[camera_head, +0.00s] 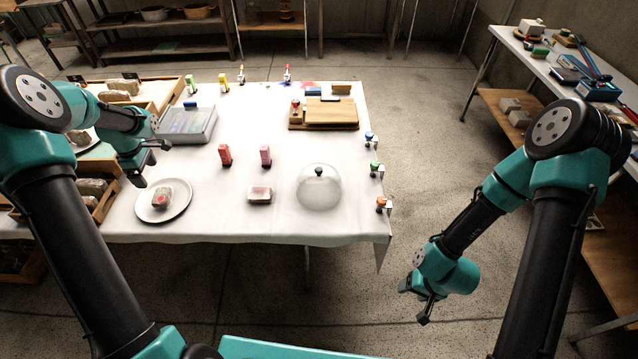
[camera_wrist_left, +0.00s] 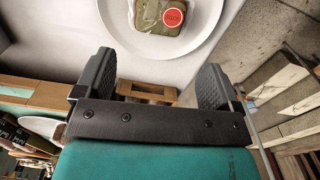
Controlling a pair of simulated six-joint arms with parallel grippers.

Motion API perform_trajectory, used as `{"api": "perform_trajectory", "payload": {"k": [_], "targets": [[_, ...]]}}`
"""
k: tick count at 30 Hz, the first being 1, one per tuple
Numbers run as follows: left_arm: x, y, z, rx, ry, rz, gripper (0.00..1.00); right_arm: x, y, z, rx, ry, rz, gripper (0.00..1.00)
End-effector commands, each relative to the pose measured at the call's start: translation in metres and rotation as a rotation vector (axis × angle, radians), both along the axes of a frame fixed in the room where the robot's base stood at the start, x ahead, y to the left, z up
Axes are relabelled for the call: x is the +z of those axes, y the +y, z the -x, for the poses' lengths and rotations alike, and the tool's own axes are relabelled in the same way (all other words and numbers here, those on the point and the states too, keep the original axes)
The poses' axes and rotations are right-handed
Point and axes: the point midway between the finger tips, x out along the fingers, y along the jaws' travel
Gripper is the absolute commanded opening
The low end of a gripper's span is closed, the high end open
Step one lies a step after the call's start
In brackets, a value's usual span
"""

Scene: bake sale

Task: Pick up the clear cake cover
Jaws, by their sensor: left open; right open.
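The clear cake cover (camera_head: 319,188) is a glass dome with a dark knob on top. It stands upright on the white tablecloth near the front right of the table. My left gripper (camera_head: 147,166) is open and empty at the table's left side, far left of the cover. In the left wrist view its two fingers (camera_wrist_left: 158,82) are apart with nothing between them. My right gripper (camera_head: 415,302) is open and empty, low over the floor to the right of the table, apart from the cover.
A white plate (camera_head: 177,212) with a wrapped cake (camera_head: 162,197) sits front left; it also shows in the left wrist view (camera_wrist_left: 125,30). Another wrapped cake (camera_head: 260,195) lies left of the cover. A wooden board (camera_head: 330,115) lies at the back.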

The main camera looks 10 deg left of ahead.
Motion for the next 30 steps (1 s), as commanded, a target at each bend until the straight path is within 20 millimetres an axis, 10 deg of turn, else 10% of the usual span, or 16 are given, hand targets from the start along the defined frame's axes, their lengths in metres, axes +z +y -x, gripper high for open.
{"api": "perform_trajectory", "payload": {"k": [9,19,30], "targets": [[0.000,0.000,0.000,0.000,0.000,0.000,0.58,0.000,0.000,0.000,0.000,0.000,0.000,0.61],[0.001,-0.005,-0.004,-0.036,0.000,0.001,0.58,0.000,0.000,0.000,0.000,0.000,0.000,0.61],[0.019,-0.081,-0.051,-0.636,-0.009,0.015,0.58,0.000,0.000,0.000,0.000,0.000,0.000,0.61]]}}
